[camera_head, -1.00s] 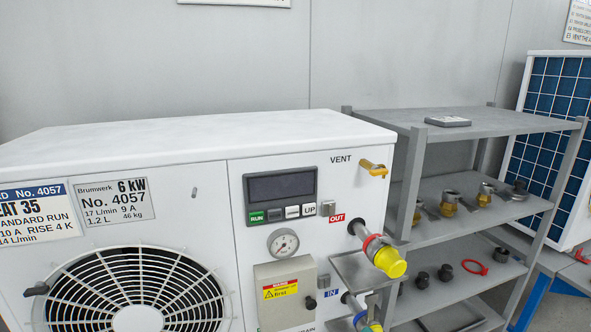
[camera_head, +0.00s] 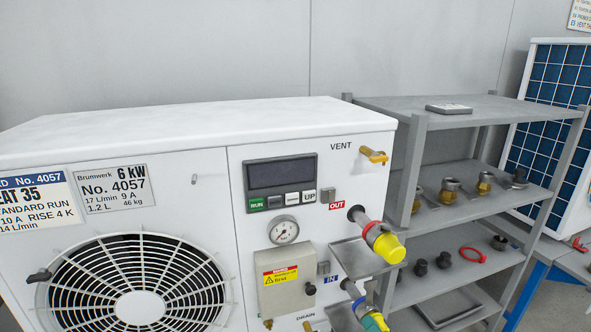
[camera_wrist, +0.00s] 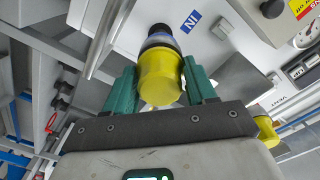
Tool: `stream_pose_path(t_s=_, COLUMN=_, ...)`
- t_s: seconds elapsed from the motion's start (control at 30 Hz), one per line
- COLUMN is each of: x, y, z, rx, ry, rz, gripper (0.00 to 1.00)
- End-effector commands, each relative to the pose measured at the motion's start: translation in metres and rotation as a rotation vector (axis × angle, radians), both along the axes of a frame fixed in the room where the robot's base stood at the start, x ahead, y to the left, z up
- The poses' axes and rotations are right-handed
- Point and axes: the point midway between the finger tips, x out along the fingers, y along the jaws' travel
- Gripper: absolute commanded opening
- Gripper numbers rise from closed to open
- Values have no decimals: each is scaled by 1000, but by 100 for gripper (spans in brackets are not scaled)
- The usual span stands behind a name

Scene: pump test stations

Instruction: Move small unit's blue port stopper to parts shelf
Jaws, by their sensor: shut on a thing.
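The white unit (camera_head: 190,170) marked 6 kW fills the left of the head view. Its lower pipe port, labelled IN, has a blue ring (camera_head: 359,303) and carries a yellow stopper (camera_head: 381,318). In the wrist view my gripper (camera_wrist: 160,82) has its two green fingers on either side of the yellow stopper (camera_wrist: 158,84), shut on it. The stopper is in line with the dark, blue-ringed port (camera_wrist: 160,38) and appears to be still on it. The grey parts shelf (camera_head: 452,207) stands to the right of the unit.
A second yellow stopper (camera_head: 390,248) sits on the red-ringed OUT port just above. A small metal tray (camera_head: 360,255) juts out beside the ports. The shelf's levels hold brass fittings (camera_head: 450,190), dark caps (camera_head: 444,260) and a red ring (camera_head: 472,255); its top is mostly bare.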

Motion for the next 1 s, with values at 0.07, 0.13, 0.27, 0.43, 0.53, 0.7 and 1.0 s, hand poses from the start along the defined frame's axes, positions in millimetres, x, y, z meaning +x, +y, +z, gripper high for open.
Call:
stream_pose_path(t_s=0.07, x=-2, y=-1, z=0, rx=0, ry=0, rz=0, gripper=19)
stream_pose_path(t_s=0.13, x=-3, y=-1, z=0, rx=0, ry=-1, rz=-1, gripper=19)
stream_pose_path(t_s=0.27, x=-6, y=-2, z=0, rx=0, ry=-1, rz=-1, gripper=19)
stream_pose_path(t_s=0.43, x=-10, y=-3, z=0, rx=0, ry=-1, rz=-1, gripper=19)
stream_pose_path(t_s=0.53, x=-12, y=-4, z=0, rx=1, ry=0, rz=-1, gripper=19)
stream_pose_path(t_s=0.7, x=-16, y=-5, z=0, rx=1, ry=0, rz=-1, gripper=19)
stream_pose_path(t_s=1.0, x=-22, y=-7, z=0, rx=0, ry=-1, rz=-1, gripper=19)
